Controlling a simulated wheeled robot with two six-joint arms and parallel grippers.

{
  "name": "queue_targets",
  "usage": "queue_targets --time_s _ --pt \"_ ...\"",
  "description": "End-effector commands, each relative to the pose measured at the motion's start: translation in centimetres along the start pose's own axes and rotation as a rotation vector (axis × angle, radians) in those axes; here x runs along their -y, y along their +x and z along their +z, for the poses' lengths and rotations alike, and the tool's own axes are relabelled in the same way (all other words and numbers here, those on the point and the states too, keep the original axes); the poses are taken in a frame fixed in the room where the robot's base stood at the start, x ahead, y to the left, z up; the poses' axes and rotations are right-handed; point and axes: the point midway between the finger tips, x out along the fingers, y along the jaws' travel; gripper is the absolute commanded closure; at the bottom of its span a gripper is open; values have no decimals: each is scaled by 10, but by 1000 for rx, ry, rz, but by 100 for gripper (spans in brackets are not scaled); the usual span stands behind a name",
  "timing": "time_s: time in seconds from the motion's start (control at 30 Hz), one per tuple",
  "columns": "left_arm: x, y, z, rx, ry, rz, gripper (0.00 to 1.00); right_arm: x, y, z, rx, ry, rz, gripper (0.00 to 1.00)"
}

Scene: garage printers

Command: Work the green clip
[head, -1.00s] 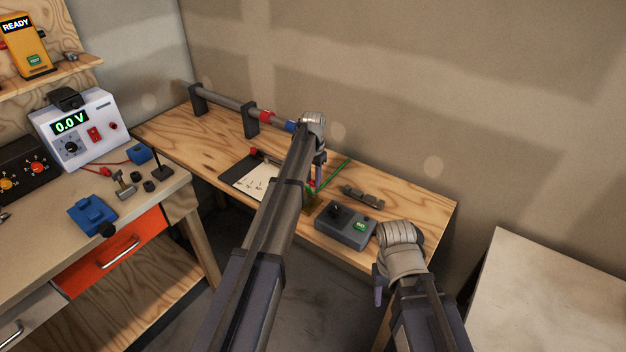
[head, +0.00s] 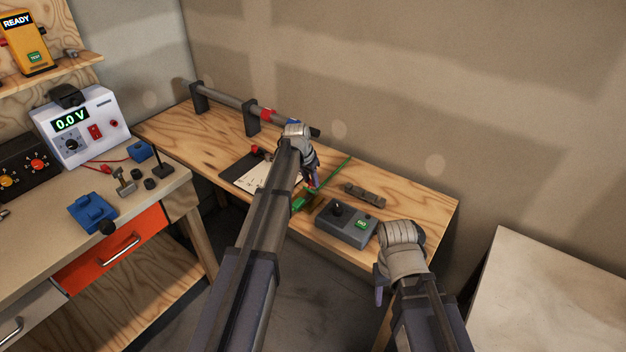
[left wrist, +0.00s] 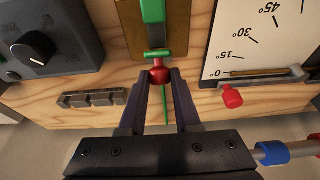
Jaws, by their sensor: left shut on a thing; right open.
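The green clip (left wrist: 153,12) stands on a brass-coloured plate (left wrist: 178,35) in the left wrist view. A red ball-shaped knob (left wrist: 160,75) is at its near end, beside a short green crossbar. My left gripper (left wrist: 160,80) is shut on this red knob, one finger on each side. In the head view the green clip (head: 303,199) shows just below my left gripper (head: 310,182), which partly hides it and the knob. My right gripper (head: 378,280) is open and empty, in front of the bench's right part; its fingers are partly hidden.
A grey control box (head: 345,224) with a black knob and green button sits right of the clip. A small grey block (head: 364,194) and thin green rod (head: 335,172) are behind. An angle-scale board (head: 252,172) lies left. A horizontal pipe (head: 225,101) runs along the back.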

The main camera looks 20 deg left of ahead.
Motion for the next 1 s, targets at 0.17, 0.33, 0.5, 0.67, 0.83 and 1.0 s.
queue_targets --time_s 0.17,0.33,0.5,0.67,0.83,1.0 --pt "-2 3 19 -169 -3 0 100 2 22 -1 0 0 0 50" --pt "-2 5 29 -331 -2 0 100 4 46 -3 0 0 0 50" --pt "-2 8 37 -487 -2 1 100 7 73 -4 0 0 0 50" --pt "-2 11 44 -619 -2 1 100 10 100 -6 0 0 0 50" --pt "-2 13 48 -732 -1 1 100 12 123 -7 0 0 0 50" --pt "-2 14 51 -814 1 3 100 13 140 -8 0 -1 0 50"
